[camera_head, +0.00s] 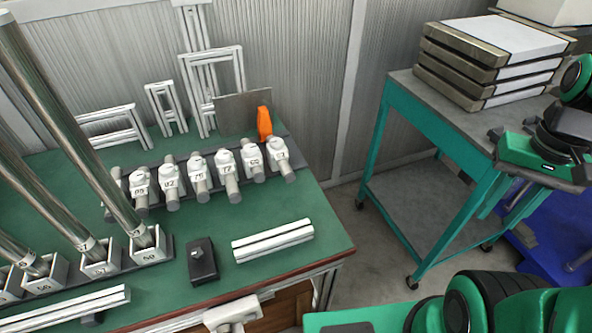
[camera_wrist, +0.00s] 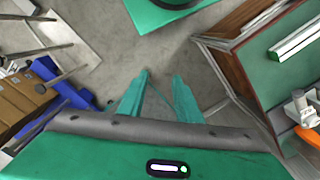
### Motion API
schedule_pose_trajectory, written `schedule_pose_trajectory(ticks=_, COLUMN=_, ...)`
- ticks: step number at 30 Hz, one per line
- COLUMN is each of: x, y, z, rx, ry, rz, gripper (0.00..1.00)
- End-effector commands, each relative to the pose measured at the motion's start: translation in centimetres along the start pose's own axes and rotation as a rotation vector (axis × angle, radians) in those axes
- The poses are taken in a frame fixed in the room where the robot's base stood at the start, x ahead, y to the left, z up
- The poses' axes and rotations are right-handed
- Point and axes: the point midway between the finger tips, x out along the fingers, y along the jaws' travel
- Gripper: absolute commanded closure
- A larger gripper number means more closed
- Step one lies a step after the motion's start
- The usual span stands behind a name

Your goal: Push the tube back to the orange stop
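The orange stop (camera_head: 264,123) stands upright on the green bench, at the back behind the right part of a row of clamped tubes. Several short grey metal tubes lie in this row, each through a white numbered clamp (camera_head: 277,148). The rightmost tube (camera_head: 289,175) sticks out toward the front; whether its back end touches the stop I cannot tell. In the wrist view, something orange (camera_wrist: 309,136) shows at the right edge beside a white fitting. My gripper (camera_wrist: 162,75) is open and empty, its two teal fingers apart over the floor, away from the bench.
Long tubes (camera_head: 70,125) lean up from white holders at the left. A black box (camera_head: 201,261) and a white profile (camera_head: 272,240) lie in front of the row. A grey plate (camera_head: 234,115) stands behind. A teal cart (camera_head: 433,119) with stacked cases is right.

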Motion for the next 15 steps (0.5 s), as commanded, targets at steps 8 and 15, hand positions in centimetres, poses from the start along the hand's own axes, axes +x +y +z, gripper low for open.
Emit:
schedule_pose_trajectory(ticks=8, x=-0.5, y=0.3, z=0.7, rx=-0.011, ry=0.016, rz=-0.004, gripper=0.57)
schedule_pose_trajectory(ticks=15, x=-0.4, y=-4.8, z=-4.3, rx=-0.165, ry=0.093, rz=0.031, gripper=0.57)
